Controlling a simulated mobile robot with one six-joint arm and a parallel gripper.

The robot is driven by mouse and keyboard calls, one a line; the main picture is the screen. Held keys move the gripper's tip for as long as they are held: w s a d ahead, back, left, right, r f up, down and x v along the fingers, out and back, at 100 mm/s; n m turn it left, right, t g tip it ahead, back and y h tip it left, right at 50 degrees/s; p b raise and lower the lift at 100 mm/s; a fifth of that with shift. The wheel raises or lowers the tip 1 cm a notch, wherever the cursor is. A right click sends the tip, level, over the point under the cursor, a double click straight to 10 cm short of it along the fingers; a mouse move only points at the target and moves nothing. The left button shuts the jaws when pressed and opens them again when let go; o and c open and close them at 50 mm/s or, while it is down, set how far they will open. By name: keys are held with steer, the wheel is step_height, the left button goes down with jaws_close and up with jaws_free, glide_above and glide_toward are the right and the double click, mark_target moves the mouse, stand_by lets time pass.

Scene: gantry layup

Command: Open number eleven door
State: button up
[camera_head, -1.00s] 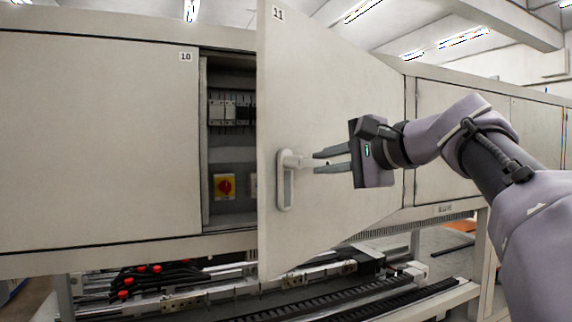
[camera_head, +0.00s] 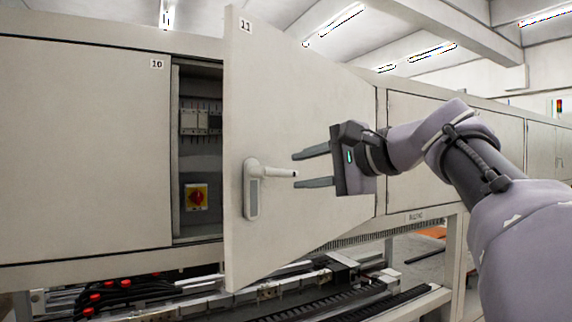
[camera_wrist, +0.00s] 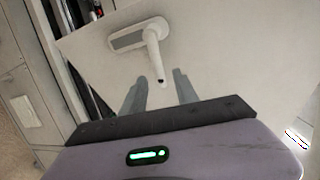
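The number eleven door (camera_head: 300,120) is a pale panel marked 11, swung partly open on its right edge. Its left edge stands away from the cabinet. The white lever handle (camera_head: 266,172) sits on a plate near that left edge, its lever pointing right. My gripper (camera_head: 305,168) is open, its two fingers apart and empty, just right of the lever tip. In the wrist view the handle (camera_wrist: 152,42) lies ahead of the open fingers (camera_wrist: 159,85), with the lever tip near the gap between them.
The open cabinet bay (camera_head: 203,150) shows breakers (camera_head: 200,121) and a red-and-yellow rotary switch (camera_head: 196,197). The shut number ten door (camera_head: 85,150) is at left. Rails and cable chains (camera_head: 290,290) run below the cabinet. More shut panels (camera_head: 420,150) continue at right.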

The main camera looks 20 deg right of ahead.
steer(key=b+v, duration=0.1)
steer(key=v, duration=1.4)
steer(key=shift+s, duration=0.25)
steer(key=shift+r, duration=0.1)
